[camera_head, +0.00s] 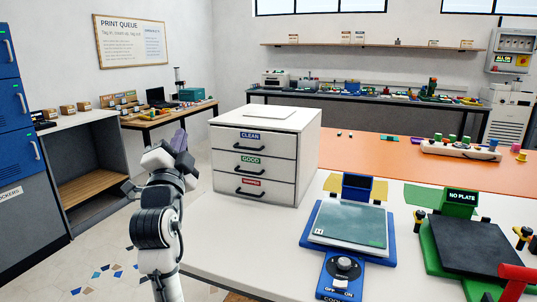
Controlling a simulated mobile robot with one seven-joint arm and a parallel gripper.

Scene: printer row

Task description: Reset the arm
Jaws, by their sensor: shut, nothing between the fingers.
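My arm rises at the left of centre in the head view, white and black, bent at its joints. My gripper (178,141) is at its upper end, dark grey and purple, pointing up and away, and shut with nothing seen in it. It is in the air left of the white drawer unit (295,125), apart from it as far as the view shows. The fingertips are small and partly hidden by the wrist.
The drawer unit stands on a white table (220,245). A blue machine with a dial (342,268) and a green "NO PLATE" machine (465,245) stand to its right. An orange table (365,155) lies behind. Blue lockers (18,120) are at far left. Open floor shows left of my arm.

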